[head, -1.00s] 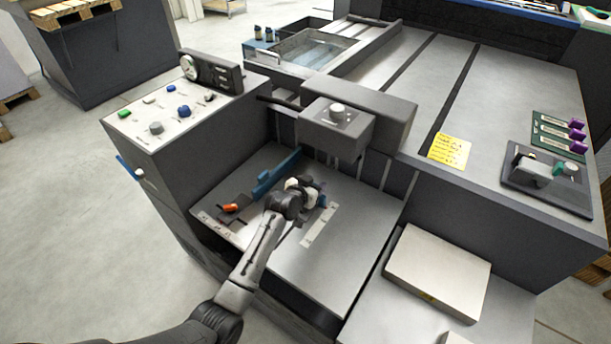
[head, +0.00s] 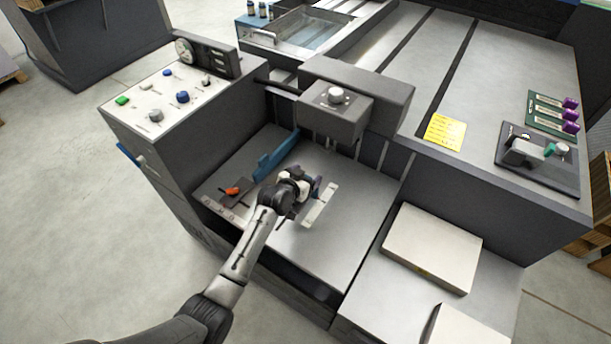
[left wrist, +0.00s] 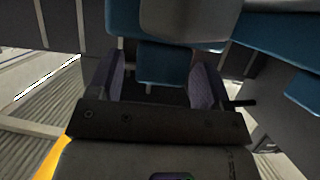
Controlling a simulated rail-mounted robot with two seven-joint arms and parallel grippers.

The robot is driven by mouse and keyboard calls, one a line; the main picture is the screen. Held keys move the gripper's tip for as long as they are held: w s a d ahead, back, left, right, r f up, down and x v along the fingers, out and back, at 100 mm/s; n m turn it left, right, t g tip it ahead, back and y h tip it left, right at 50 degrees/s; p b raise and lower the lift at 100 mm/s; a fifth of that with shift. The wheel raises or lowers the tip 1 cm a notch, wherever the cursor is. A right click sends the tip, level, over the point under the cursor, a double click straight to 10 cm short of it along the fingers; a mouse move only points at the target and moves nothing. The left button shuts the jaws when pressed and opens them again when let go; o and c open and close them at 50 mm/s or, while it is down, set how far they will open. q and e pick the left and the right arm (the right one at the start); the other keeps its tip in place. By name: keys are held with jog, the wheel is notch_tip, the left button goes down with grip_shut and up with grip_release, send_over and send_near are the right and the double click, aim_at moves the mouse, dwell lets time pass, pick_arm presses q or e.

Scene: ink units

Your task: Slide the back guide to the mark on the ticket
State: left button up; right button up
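The feed bed (head: 350,230) is a flat grey plate with a long blue side guide (head: 275,157) at its left. A small blue block, likely the back guide, is mostly hidden by my left gripper (head: 312,187) in the head view. A pale scale strip (head: 320,205) lies just right of that gripper. In the left wrist view, a blue block (left wrist: 163,65) stands between the two fingers of my left gripper (left wrist: 155,80), with a gap at the left finger. The yellow ticket (head: 445,132) lies on the machine top; its writing is too small to read. My right gripper is not in view.
A grey head box with a knob (head: 336,96) overhangs the bed's back. An orange lever (head: 232,190) sits at the bed's left front. The control panel (head: 165,95) stands at left. A pale stack (head: 433,247) lies on the lower right shelf.

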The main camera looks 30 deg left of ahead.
pick_arm(q)
jog(key=shift+s+r+p, duration=0.25)
jog(key=shift+s+p, duration=0.1)
jog(key=shift+s, duration=0.1)
jog(key=p+v, duration=0.4)
jog(key=v, duration=0.8)
jog(key=shift+s+r+p, duration=0.15)
jog(key=shift+s+p, duration=0.2)
jog(key=shift+s, duration=0.05)
